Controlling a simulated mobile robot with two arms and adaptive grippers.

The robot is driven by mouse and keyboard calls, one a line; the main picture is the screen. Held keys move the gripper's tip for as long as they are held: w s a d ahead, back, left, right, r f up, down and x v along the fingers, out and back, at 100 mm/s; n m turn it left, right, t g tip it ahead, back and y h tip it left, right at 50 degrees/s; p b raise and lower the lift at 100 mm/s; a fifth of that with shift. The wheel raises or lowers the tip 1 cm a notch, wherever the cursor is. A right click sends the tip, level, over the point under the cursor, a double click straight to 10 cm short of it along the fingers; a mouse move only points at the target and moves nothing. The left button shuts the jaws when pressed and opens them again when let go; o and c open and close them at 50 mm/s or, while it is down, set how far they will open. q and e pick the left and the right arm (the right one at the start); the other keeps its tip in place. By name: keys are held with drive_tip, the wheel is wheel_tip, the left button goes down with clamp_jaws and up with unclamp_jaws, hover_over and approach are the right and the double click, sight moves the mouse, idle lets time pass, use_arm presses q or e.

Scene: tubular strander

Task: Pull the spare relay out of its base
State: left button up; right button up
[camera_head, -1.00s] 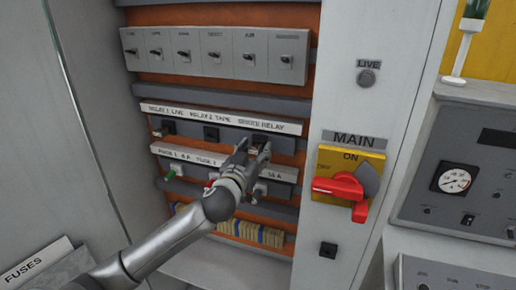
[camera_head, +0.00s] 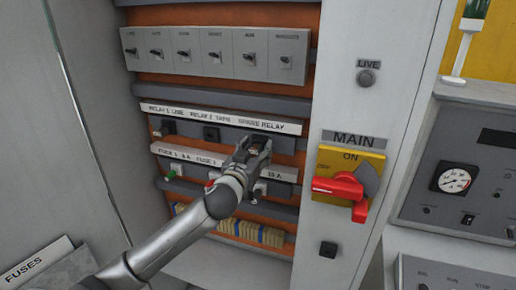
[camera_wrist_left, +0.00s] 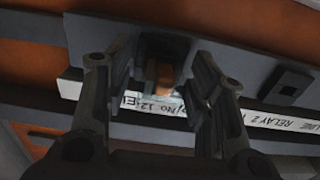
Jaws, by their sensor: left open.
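My left gripper (camera_head: 256,146) is open in front of the right end of the relay row, under the SPARE RELAY part of the white label strip (camera_head: 222,118). In the left wrist view its two fingers (camera_wrist_left: 155,88) stand on either side of a small block with a dark top and coppery face, apparently the spare relay (camera_wrist_left: 163,72). A gap shows between the block and the fingers. The relay's base is mostly hidden by the fingers and shadow. My right gripper is not in view.
Relay row neighbours are a dark socket (camera_head: 211,133) and another unit (camera_head: 164,128). Fuse holders (camera_head: 173,174) sit below, and a switch row (camera_head: 213,53) above. The red MAIN handle (camera_head: 340,187) juts out on the right. A grey cabinet wall (camera_head: 95,130) stands left.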

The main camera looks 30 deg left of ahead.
sight(253, 154)
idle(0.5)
use_arm(q)
clamp_jaws()
drive_tip(key=shift+s+f, duration=0.1)
drive_tip(key=shift+v, duration=2.95)
